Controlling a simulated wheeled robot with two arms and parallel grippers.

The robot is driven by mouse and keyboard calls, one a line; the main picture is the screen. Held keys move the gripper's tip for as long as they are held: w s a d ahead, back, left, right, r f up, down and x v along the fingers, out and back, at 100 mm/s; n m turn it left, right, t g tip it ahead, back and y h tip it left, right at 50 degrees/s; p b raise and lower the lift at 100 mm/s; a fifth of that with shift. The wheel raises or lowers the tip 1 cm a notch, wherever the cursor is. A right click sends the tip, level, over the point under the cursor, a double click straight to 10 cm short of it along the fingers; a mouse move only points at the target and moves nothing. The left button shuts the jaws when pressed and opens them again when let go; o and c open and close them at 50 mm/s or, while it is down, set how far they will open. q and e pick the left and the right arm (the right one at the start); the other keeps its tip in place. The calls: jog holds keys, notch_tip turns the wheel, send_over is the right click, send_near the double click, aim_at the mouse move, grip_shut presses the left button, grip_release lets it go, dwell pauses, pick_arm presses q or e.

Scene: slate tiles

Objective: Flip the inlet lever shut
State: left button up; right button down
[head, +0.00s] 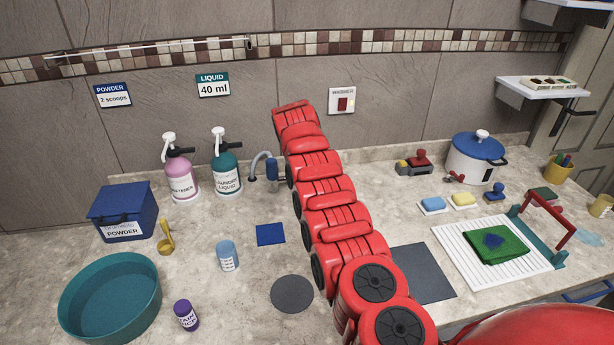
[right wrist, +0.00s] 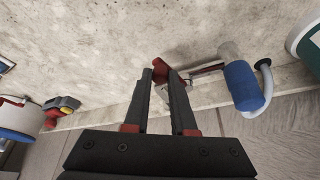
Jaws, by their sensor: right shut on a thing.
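The red inlet lever (right wrist: 160,68) shows in the right wrist view between the fingertips of my right gripper (right wrist: 162,80), which is shut on it. A thin pipe runs from beside the lever toward a tap with a blue body (right wrist: 243,86), at the right of that view. In the head view the same tap (head: 271,170) stands near the wall, just left of my red right arm. There the arm hides the lever and the right gripper. How far the lever is turned is unclear. My left gripper is in neither view.
A teal bottle (head: 226,166) and a pink bottle (head: 180,175) stand left of the tap. A lit wall switch (head: 342,101) is right of my arm. A blue powder box (head: 123,212), teal basin (head: 112,300) and white pot (head: 472,160) stand on the counter.

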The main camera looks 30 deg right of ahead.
dwell(0.3)
jog(key=c, duration=0.7)
grip_release()
jog(key=shift+c, duration=0.2)
jog(key=shift+r, duration=0.1)
jog(key=b+v, duration=0.3)
jog(key=v, duration=1.4)
jog(key=shift+b, duration=0.4)
jog(key=shift+c, duration=0.3)
